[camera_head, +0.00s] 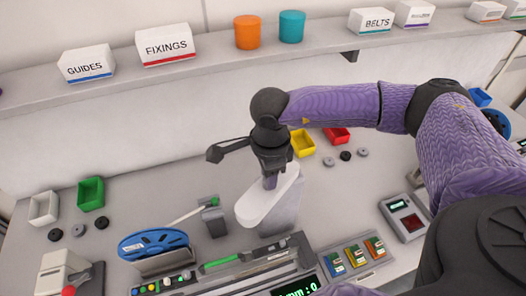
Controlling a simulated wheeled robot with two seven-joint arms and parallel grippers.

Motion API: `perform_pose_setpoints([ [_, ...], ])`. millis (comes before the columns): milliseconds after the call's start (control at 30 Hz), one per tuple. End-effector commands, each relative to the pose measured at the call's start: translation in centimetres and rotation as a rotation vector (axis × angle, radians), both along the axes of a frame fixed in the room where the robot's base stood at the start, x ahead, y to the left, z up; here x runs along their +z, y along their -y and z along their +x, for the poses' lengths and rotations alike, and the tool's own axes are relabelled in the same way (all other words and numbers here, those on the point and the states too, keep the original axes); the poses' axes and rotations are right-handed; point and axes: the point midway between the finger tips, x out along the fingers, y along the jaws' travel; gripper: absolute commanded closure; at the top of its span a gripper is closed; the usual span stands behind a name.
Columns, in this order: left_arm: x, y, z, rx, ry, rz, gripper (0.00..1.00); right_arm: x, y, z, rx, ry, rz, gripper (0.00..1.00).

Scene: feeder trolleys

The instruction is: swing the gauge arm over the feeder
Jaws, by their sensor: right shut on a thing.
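My right gripper (271,165) reaches in from the right and points down, shut on a purplish peg (270,183) that stands up from a white round-ended arm. I take this white arm to be the gauge arm (256,211); it lies on a pale block, its near end pointing down-left. The gripper hides part of its far end. The feeder (238,268) is a long grey unit with a green strip just in front, with a blue reel (150,244) at its left. A display (297,289) is cut off at the bottom edge. My left gripper is not in view.
A thin white lever with a green tip (195,212) stands left of the gauge arm. Yellow (301,144), red and green bins (91,193) sit behind. A shelf runs along the back.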

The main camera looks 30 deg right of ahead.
Motion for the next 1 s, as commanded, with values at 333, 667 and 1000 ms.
perform_pose_setpoints([
  [333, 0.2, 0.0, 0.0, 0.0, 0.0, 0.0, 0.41, 0.0, 0.7, -1.4, -0.001, -0.002, -0.001, 0.91],
  [667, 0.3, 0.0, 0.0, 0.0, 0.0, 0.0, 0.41, 0.0, 1.6, -2.4, -0.001, -0.002, -0.001, 0.91],
  [1000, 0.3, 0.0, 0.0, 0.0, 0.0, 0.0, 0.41, 0.0, 1.6, -2.4, 0.0, -0.001, -0.001, 0.35],
])
